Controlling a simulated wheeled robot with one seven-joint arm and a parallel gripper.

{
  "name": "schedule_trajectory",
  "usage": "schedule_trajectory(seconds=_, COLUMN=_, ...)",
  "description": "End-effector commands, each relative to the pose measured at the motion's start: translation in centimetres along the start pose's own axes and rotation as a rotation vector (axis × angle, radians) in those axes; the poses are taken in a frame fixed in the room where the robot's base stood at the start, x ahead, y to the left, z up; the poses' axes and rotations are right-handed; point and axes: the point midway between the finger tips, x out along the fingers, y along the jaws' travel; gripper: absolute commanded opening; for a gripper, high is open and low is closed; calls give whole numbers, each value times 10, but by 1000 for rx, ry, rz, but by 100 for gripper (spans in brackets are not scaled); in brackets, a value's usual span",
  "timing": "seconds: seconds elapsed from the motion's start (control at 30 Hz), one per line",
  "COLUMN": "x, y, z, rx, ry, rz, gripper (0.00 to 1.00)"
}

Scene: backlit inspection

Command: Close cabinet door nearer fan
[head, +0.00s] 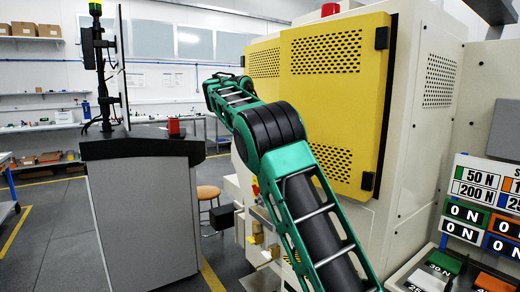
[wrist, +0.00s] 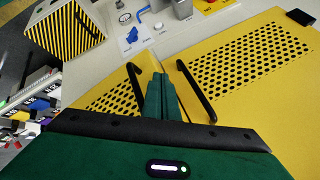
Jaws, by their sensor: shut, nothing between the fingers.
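The cabinet has two yellow doors with perforated panels. In the head view, the left door (head: 262,85) shows partly behind my arm, and the right door (head: 330,85) is larger and nearer. In the wrist view, my gripper (wrist: 153,78) has its green fingers together and empty, between a left black handle (wrist: 134,88) and a right black handle (wrist: 196,90). Yellow perforated panels lie on both sides. I cannot tell whether the fingertips touch a door, or exactly how far either door is open. My fingers are hidden in the head view. I cannot make out a fan.
A grey console (head: 145,210) with a monitor stands at the left. A stool (head: 209,193) stands behind my arm. Signs and coloured blocks sit at the right. In the wrist view, a black-and-yellow striped box (wrist: 66,36) and a pale surface with blue parts lie beyond the fingers.

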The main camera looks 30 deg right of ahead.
Motion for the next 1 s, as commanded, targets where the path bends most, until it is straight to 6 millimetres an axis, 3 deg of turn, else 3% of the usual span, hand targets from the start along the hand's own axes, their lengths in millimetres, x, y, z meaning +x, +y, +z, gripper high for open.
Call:
schedule_trajectory(seconds=0.4, x=18, y=-19, z=-14, rx=-8, ry=-4, rz=-4, gripper=0)
schedule_trajectory(seconds=1.0, x=14, y=-18, z=-8, rx=-11, ry=-6, rz=-5, gripper=0)
